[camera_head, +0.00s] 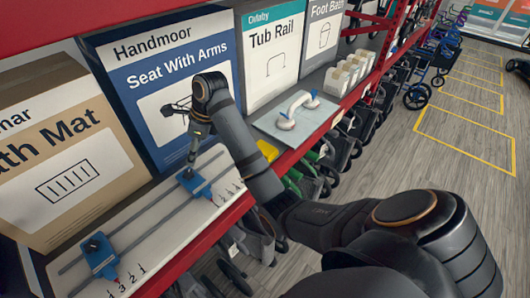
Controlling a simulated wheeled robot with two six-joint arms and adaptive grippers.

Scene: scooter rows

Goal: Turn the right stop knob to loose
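A pale board (150,222) lies on the red shelf with two grey rods along it. The left blue stop (101,258) sits at its near end, with a black knob (92,245) on top. The right blue stop (198,186) sits farther along the rods. My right gripper (191,158) points down over the right stop, its fingertips at the stop's top. The fingertips hide the right stop knob, and the finger gap is too small to make out. My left gripper is not in view.
Large boxes, including the Handmoor box (165,75), stand close behind the board. A light panel with a white handle (298,108) and a yellow item (267,150) lie to the right. A red shelf edge (205,228) runs in front.

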